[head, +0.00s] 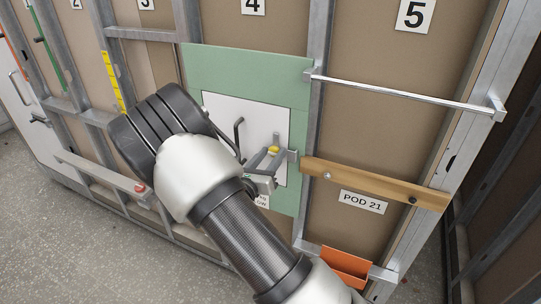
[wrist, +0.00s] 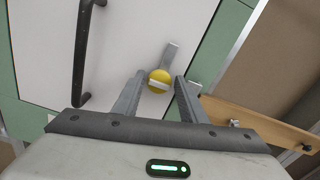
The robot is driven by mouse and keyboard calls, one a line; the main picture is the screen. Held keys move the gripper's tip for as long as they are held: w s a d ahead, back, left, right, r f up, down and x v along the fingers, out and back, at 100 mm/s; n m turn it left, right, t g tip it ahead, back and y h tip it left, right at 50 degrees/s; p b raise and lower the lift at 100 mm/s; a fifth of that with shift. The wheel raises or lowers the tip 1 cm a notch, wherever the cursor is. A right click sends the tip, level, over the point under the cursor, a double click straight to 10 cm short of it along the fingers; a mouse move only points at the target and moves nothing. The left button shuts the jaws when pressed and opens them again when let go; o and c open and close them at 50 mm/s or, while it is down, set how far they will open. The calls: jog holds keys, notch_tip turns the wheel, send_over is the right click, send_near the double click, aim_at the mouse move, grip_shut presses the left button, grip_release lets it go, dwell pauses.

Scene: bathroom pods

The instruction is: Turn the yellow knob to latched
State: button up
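The yellow knob (wrist: 159,80) is a round yellow disc with a pale bar across it, on the white panel (wrist: 120,45). A grey metal strip (wrist: 171,52) runs up and slightly right from behind it. In the head view the knob (head: 273,150) shows small, partly covered by my gripper. My gripper (wrist: 156,85) is open, with one finger to the left of the knob and one to the right. Gaps show on both sides in the wrist view. Whether the fingertips reach the knob's depth is hard to tell.
A black handle (wrist: 86,50) stands on the white panel left of the knob. A green board (head: 245,65) surrounds the panel. A wooden rail (head: 375,184), a metal bar (head: 400,93) and an orange bin (head: 346,264) are to the right.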

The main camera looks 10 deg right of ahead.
jog(key=c, duration=0.8)
